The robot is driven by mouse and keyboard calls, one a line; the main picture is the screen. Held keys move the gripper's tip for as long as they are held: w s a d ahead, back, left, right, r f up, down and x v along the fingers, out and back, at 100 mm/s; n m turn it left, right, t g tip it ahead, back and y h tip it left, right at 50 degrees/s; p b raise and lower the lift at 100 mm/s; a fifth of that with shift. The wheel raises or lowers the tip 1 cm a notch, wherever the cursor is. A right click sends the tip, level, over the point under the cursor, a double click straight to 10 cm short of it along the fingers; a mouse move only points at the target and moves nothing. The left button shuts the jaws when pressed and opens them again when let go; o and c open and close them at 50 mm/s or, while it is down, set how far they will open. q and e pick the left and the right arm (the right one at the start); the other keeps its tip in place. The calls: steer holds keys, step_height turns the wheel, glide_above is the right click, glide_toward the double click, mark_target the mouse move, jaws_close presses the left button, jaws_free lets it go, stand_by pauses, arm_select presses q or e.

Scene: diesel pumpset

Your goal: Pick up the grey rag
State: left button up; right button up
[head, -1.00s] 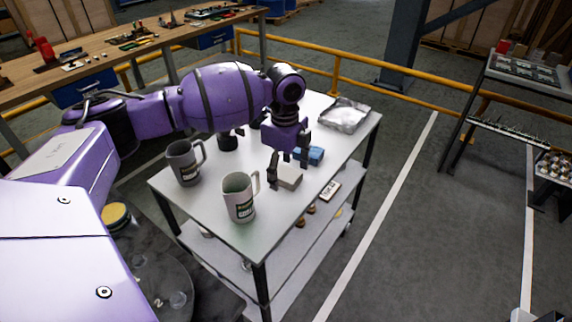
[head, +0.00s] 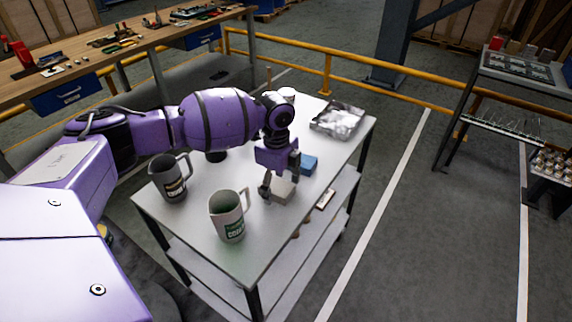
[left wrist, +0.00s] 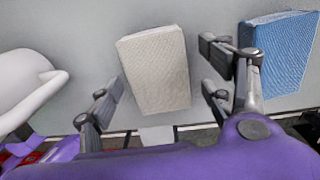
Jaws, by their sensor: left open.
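The grey rag (head: 283,190) is a pale, folded, block-like cloth lying on the top of the light grey cart (head: 197,226). It shows fully in the left wrist view (left wrist: 156,70). My left gripper (head: 281,181) is open just above the rag and partly hides it in the head view. In the left wrist view the fingers (left wrist: 162,92) stand apart on either side of the rag's near part. I cannot tell whether they touch it; no grip on it shows. My right gripper is not in view.
A blue folded cloth (head: 309,164) lies close beside the rag, near the right finger (left wrist: 278,50). A pale mug (head: 228,218) and a dark grey mug (head: 170,179) stand to the left. A silvery crumpled packet (head: 338,121) lies at the cart's far end.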

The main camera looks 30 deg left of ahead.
mark_target(279, 187)
arm_select(q)
steer(key=shift+f, duration=0.15)
steer(key=c, duration=1.2)
steer(key=shift+r, duration=0.35)
steer(key=r, duration=0.3)
steer(key=shift+s+d+r, duration=0.15)
steer(key=shift+s+d, duration=0.1)
steer(key=s+d+r, duration=0.2)
steer(key=r, duration=0.1)
steer(key=s+d+r+p, duration=0.1)
steer(key=r, duration=0.1)
steer(key=shift+d+r, duration=0.15)
steer(key=shift+r, duration=0.1)
steer(key=s+d+r, duration=0.1)
steer(key=s+d, duration=0.1)
steer(key=s+d+r, duration=0.1)
steer(key=s+d, duration=0.1)
steer(key=s+d+r, duration=0.1)
steer(key=s+d, duration=0.1)
steer(key=shift+s+d+r, duration=0.1)
steer(key=shift+d+r, duration=0.1)
steer(key=shift+r, duration=0.1)
